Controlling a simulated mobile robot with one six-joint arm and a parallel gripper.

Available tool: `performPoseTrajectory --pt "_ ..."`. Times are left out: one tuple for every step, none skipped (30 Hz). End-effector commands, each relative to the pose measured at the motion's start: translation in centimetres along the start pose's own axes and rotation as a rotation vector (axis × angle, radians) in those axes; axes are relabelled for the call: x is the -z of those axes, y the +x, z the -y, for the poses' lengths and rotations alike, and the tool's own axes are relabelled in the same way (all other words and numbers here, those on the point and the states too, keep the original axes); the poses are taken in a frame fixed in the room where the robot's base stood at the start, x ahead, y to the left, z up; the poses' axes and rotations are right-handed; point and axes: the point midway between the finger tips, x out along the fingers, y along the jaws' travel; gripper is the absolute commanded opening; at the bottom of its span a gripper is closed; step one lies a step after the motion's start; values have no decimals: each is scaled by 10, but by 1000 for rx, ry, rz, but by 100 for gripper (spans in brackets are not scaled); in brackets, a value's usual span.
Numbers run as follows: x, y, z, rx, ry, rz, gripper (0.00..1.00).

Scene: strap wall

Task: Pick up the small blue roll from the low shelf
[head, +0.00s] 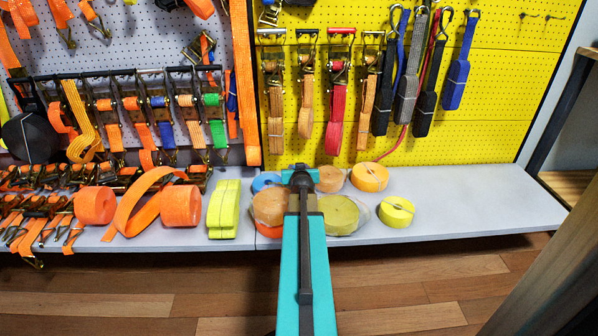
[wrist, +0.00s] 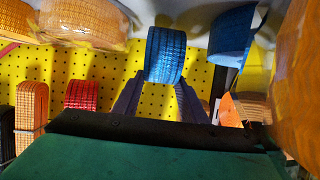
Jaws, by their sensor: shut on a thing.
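The small blue roll (wrist: 166,54) shows in the wrist view between the two dark fingers of my gripper (wrist: 160,82), with my gripper shut on it. The pale shelf surface shows close behind the roll; I cannot tell whether the roll still touches it. In the head view my gripper (head: 301,178) is over the low shelf (head: 470,200), among the rolls, and my own arm hides the held roll. A second, larger blue roll (head: 266,182) lies on the shelf left of my gripper; it also shows in the wrist view (wrist: 234,35).
Wrapped tan (head: 270,207) and olive (head: 338,214) rolls lie close on either side of my arm. Orange (head: 370,177) and yellow (head: 396,211) rolls lie to the right. The yellow pegboard (head: 440,145) with hanging straps stands behind. The shelf's right end is clear.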

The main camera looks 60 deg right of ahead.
Motion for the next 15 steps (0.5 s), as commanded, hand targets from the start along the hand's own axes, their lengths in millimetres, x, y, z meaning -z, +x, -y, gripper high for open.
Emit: performPoseTrajectory --pt "10 -4 0 0 0 -2 13" --pt "14 -6 0 -1 1 -2 13" --pt "19 -8 0 0 1 -2 13" --pt "23 -10 0 0 2 -1 13" --pt "27 -11 0 0 2 -1 13" --pt "33 -14 0 -1 1 -1 13" --pt "37 -16 -1 -1 1 -2 13" --pt "42 -17 -1 -1 0 -2 13" --pt "48 -20 -1 -1 0 -2 13" --pt "52 -21 -1 -1 0 -2 13" --pt "55 -23 -1 -1 0 -1 13" --pt "59 -25 -1 -1 1 -1 13" --pt "63 -26 -1 -1 1 -1 13" --pt "66 -27 -1 -1 2 -1 13" --pt "70 -29 -1 -1 2 -1 13"
